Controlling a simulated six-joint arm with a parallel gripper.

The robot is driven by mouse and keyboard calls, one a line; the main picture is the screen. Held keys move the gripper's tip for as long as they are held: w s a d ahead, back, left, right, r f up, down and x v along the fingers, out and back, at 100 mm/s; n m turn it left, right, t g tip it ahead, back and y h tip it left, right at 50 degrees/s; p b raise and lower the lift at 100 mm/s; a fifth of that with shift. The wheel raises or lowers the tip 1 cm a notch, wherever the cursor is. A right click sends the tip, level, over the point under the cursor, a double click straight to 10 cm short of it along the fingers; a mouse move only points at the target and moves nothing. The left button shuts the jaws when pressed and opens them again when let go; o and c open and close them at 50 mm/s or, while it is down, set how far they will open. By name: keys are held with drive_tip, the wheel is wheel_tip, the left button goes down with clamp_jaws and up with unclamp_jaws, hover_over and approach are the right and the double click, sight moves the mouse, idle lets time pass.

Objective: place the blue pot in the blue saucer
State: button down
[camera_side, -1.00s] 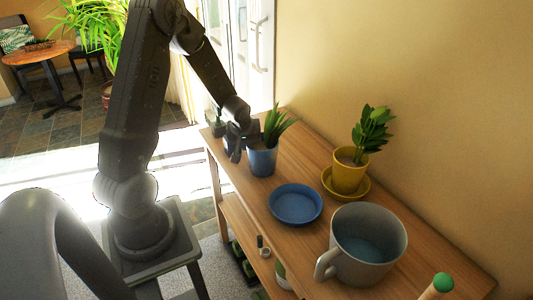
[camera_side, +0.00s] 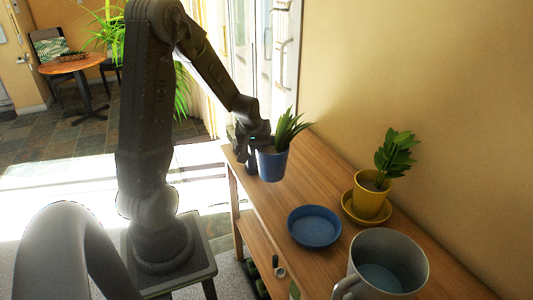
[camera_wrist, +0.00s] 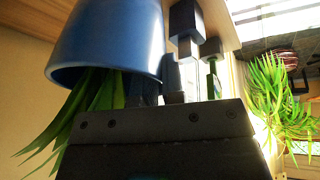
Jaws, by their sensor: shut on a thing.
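The blue pot (camera_side: 273,166) holds a spiky green plant. My gripper (camera_side: 257,150) is shut on the pot at its left side and holds it upright, apparently a little above the shelf top. In the wrist view the pot (camera_wrist: 108,40) fills the upper left, rim downward in the picture, with leaves hanging below; one dark finger (camera_wrist: 186,40) shows beside it and the other is hidden. The blue saucer (camera_side: 314,227) lies flat and empty on the wood, below and right of the pot.
A yellow pot (camera_side: 370,197) with a leafy plant stands in a yellow saucer (camera_side: 347,206) right of the blue saucer. A large grey mug (camera_side: 400,245) stands nearer the camera. Bare wooden top (camera_side: 305,172) lies between the blue pot and the yellow pot.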

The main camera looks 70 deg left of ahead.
drive_tip(key=s+a+r, duration=0.4)
drive_tip(key=s+r, duration=0.1)
drive_tip(key=s, duration=0.2)
drive_tip(key=w+d+m+h, duration=0.6)
drive_tip(key=w+d+m, duration=0.4)
drive_tip(key=d+m, duration=0.6)
drive_tip(key=w+d+f+m, duration=0.2)
drive_tip(key=w+d+f, duration=0.4)
drive_tip(key=f, duration=0.4)
drive_tip(key=shift+w+d, duration=0.25)
drive_tip(key=shift+d, duration=0.65)
drive_tip(key=shift+f+h, duration=0.1)
drive_tip(key=shift+h, duration=0.2)
drive_tip(key=c, duration=1.2)
unclamp_jaws()
drive_tip(key=shift+f, duration=0.1)
